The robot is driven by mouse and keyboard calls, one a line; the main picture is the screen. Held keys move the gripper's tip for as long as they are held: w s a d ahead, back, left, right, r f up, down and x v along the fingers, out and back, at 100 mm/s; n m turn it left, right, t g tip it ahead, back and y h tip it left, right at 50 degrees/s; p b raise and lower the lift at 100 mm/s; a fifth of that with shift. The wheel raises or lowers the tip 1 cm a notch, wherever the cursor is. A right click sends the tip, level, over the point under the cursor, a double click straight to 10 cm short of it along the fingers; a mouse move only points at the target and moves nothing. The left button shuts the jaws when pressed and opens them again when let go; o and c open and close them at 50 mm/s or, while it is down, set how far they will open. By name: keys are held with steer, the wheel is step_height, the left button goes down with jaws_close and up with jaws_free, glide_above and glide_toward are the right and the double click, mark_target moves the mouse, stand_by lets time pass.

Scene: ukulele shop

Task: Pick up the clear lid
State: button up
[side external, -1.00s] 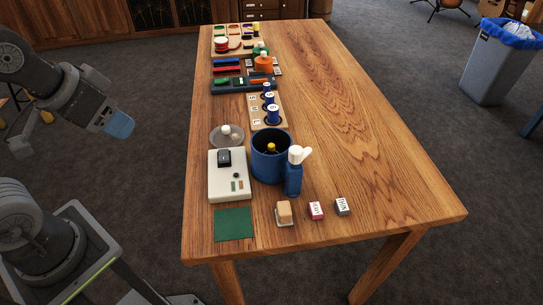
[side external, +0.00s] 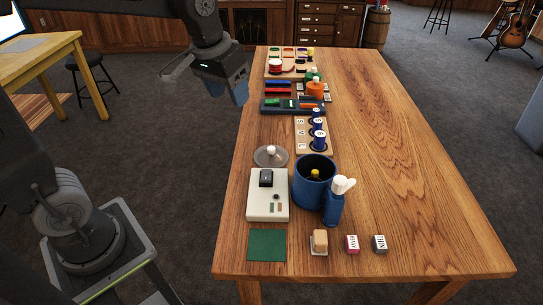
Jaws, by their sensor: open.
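The clear lid (side external: 262,159) is a see-through disc with a white round knob (side external: 271,150) on top. It lies on the left side of the wooden table, just behind the white box and left of the blue pot. My gripper (side external: 240,93) has blue fingers and hangs in the air off the table's left edge, behind and above the lid. It is apart from the lid and holds nothing that I can see. The gap between its fingers is hard to make out from this side.
A white box with a black switch (side external: 267,205) stands in front of the lid. A blue pot (side external: 300,190) and a spray bottle (side external: 335,205) stand to the right. Behind are a board with blue spools (side external: 302,145) and a dark tray (side external: 270,106). The table's right half (side external: 400,150) is clear.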

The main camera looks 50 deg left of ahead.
steer(key=w+a+f+n+g, duration=0.1)
steer(key=w+f, duration=0.2)
steer(key=w, duration=0.4)
steer(key=n+g, duration=0.1)
steer(key=g, duration=0.1)
glide_above(271, 148)
step_height(271, 148, down, 7)
steer(key=f, duration=0.5)
steer(key=w+f, duration=0.1)
steer(key=f, duration=0.2)
steer(key=shift+f, duration=0.3)
steer(key=shift+s+f, duration=0.25)
steer(key=shift+f, duration=1.15)
steer(key=shift+s+f, duration=0.2)
steer(key=shift+f, duration=1.15)
steer(key=c, duration=1)
steer(key=shift+r, duration=0.1)
